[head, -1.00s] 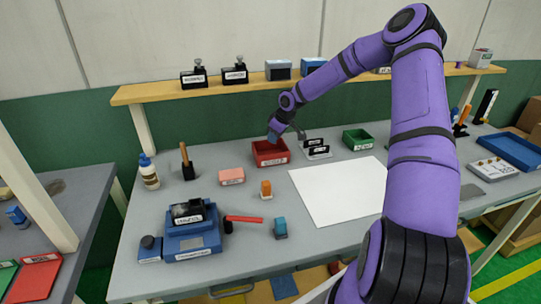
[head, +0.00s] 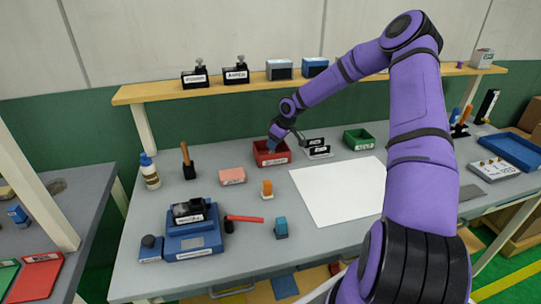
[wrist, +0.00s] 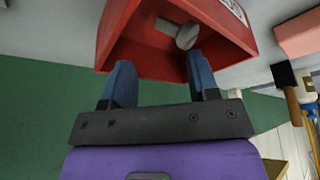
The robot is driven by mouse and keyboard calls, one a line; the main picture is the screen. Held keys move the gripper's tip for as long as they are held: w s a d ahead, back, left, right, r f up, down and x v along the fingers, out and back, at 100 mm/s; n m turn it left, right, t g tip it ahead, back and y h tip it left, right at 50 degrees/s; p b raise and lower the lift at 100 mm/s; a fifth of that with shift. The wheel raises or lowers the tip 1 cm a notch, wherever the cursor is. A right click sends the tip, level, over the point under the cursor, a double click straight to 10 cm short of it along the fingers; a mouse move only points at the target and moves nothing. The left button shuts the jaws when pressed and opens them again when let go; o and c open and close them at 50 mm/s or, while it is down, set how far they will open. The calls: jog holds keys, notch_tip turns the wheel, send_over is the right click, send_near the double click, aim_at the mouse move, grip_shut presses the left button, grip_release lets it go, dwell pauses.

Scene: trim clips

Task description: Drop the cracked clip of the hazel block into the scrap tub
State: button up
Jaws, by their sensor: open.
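The red tub (head: 282,159) stands at the back middle of the bench; its front label is too small to read. My gripper (head: 273,145) is over it, fingers pointing down into its opening. In the wrist view my gripper (wrist: 160,61) is open, its two blue fingers apart at the tub's mouth (wrist: 245,45). A small grey clip-like piece with a round head (wrist: 187,37) lies inside the tub, beyond the fingertips and apart from them. I cannot see a crack on it. Two black labelled blocks (head: 317,147) stand on a holder right of the tub; their labels are unreadable.
A green tub (head: 358,140) stands to the right and a pink block (head: 232,176) to the left. A white sheet (head: 338,190) lies bare in front. A shelf (head: 150,95) with labelled blocks runs behind my arm. A blue device (head: 192,242) sits at front left.

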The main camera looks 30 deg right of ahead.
jog(key=v, duration=1)
jog(key=shift+s+r, duration=0.15)
jog(key=shift+r, duration=0.25)
jog(key=s+a+r+m+g+h, duration=0.1)
jog(key=s+a+r+h, duration=0.1)
jog(key=s+a+r, duration=0.65)
jog(key=s+a+r+m+h, duration=0.1)
jog(key=s+a+r+h, duration=0.2)
jog(key=s+a+r, duration=0.55)
jog(key=s+a+r+m+t+y, duration=0.1)
jog(key=s+r, duration=0.3)
jog(key=s, duration=0.8)
jog(key=s+a+r+m+t+y, duration=0.1)
jog(key=s+r, duration=0.4)
jog(key=s, duration=0.7)
jog(key=shift+s+a+m+y, duration=0.2)
jog(key=shift+a+m+y, duration=0.2)
jog(key=shift+a+m, duration=0.4)
jog(key=shift+d, duration=0.15)
